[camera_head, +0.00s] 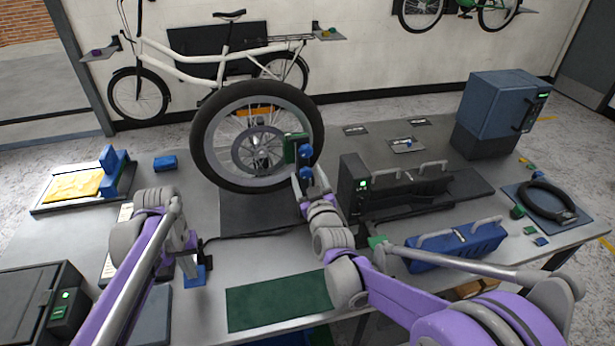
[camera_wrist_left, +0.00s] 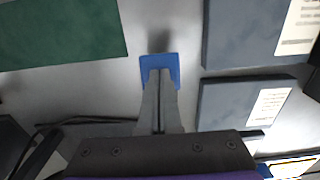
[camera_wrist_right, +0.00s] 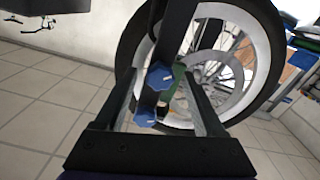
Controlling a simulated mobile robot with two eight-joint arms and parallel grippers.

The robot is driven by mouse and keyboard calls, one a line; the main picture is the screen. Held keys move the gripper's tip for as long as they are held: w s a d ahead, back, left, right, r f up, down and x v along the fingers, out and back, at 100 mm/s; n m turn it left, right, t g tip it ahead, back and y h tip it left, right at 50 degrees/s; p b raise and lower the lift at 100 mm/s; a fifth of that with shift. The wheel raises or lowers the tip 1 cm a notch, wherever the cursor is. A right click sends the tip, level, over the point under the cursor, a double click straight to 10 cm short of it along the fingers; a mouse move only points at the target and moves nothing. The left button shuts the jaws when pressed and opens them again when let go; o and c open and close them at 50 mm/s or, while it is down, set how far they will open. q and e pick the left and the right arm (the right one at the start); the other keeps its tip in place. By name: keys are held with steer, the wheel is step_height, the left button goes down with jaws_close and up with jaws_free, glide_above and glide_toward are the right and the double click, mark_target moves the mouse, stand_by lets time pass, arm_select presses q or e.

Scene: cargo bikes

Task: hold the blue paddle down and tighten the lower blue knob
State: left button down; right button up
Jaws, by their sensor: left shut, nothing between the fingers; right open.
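The blue paddle (camera_head: 197,277) is at the front left of the table, below my left gripper (camera_head: 190,264). In the left wrist view the shut, empty fingertips (camera_wrist_left: 160,72) overlap the paddle (camera_wrist_left: 173,60); I cannot tell if they press on it. The lower blue knob (camera_wrist_right: 145,117) and the upper blue knob (camera_wrist_right: 160,75) sit on a dark upright bar before the wheel. My right gripper (camera_wrist_right: 160,85) is open, with its fingers on either side of the lower knob in the picture; contact is not clear. In the head view the lower knob (camera_head: 306,174) is just beyond my right gripper (camera_head: 304,190).
The wheel (camera_head: 200,140) stands upright behind the knobs. A dark box with a green light (camera_head: 352,190) is close to the right of my right arm. A green mat (camera_head: 275,300) lies at the front. A blue handled case (camera_head: 455,250) lies further right.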

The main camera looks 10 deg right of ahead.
jaws_close()
steer(key=shift+m, duration=0.3)
steer(key=m, duration=0.5)
steer(key=shift+m, duration=0.3)
steer(key=m, duration=0.6)
steer(key=shift+d, duration=0.1)
steer(key=m, duration=0.6)
steer(key=shift+f+m, duration=0.1)
steer(key=shift+m, duration=0.2)
steer(key=m, duration=0.6)
steer(key=shift+m, duration=0.3)
